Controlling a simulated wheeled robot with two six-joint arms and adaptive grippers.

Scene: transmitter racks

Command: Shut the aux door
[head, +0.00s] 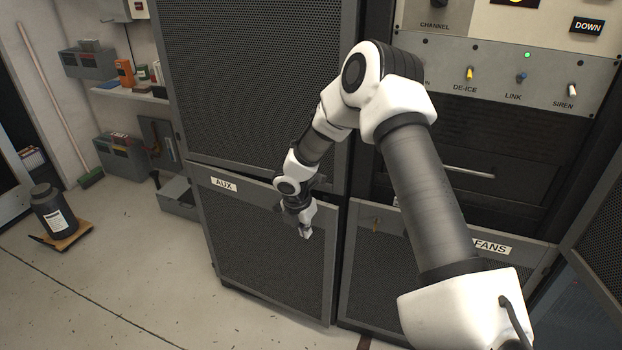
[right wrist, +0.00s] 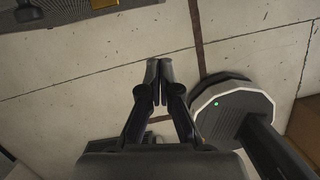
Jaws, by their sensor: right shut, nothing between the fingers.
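The aux door (head: 265,265) is a dark mesh panel with a grey frame and an AUX label, low on the rack in the head view. It stands slightly ajar, tilted out from the rack, with a dark gap along its top edge. My right gripper (head: 305,232) is in front of the door's right part, fingers down and shut on nothing. I cannot tell whether it touches the door. In the right wrist view, the shut fingertips (right wrist: 160,67) are together over bare floor. My left gripper is not in view.
The FANS door (head: 440,260) is right of the aux door, partly behind my right arm. A tall mesh door (head: 260,80) is above. A switch panel (head: 500,72) is at upper right. A dark canister (head: 53,210) stands at left. The floor (head: 110,260) before the aux door is clear.

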